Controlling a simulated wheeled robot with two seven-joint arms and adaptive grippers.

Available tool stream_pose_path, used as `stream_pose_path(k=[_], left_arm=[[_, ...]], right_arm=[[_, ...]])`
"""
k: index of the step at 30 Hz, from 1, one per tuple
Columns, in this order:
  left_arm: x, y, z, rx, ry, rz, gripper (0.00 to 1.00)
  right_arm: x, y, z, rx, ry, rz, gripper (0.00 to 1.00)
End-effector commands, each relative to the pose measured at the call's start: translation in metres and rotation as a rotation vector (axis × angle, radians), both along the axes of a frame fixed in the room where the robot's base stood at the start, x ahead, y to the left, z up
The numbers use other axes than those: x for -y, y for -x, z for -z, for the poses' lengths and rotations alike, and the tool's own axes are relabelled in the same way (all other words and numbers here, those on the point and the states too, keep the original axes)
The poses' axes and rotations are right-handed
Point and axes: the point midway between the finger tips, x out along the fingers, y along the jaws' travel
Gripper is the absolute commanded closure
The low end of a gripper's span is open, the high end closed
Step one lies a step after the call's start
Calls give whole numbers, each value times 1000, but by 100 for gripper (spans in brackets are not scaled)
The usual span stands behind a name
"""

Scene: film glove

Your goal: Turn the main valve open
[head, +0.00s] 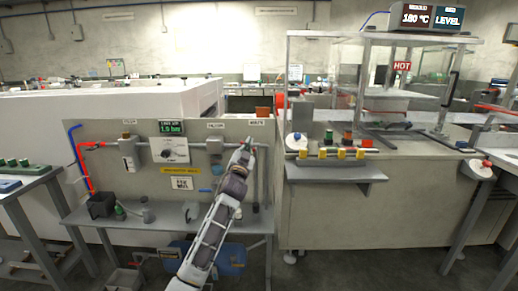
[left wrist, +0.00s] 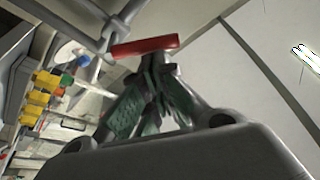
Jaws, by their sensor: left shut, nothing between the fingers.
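A red bar-shaped handle (left wrist: 145,46) sits on a grey pipe in the left wrist view, and I take it for the main valve's handle. My left gripper (left wrist: 160,60) is shut and empty, its fingertips right at the underside of the handle; I cannot tell whether they touch it. In the head view the left gripper (head: 249,143) is at the right end of the panel (head: 105,160), beside a vertical grey pipe (head: 262,185). The handle is not clear there, likely hidden by the gripper. My right gripper is not in view.
The panel carries a pressure display (head: 171,128) reading about 1.0 bar, a red pipe (head: 82,165) and grey fittings. To the right, a small shelf (head: 335,172) holds yellow blocks and a white round part. A machine with a HOT sign (head: 402,66) stands behind it.

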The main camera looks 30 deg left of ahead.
Motion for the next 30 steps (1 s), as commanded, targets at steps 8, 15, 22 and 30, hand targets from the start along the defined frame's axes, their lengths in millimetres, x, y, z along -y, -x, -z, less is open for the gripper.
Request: stream_pose_path(k=[8,15,22,30], left_arm=[[-3,2,5,55,92,0,100],[-6,4,9,106,176,1,100],[-9,5,11,155,254,0,100],[-12,7,15,178,292,0,100]], right_arm=[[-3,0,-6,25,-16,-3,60],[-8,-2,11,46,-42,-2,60],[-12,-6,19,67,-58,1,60],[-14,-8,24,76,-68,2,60]])
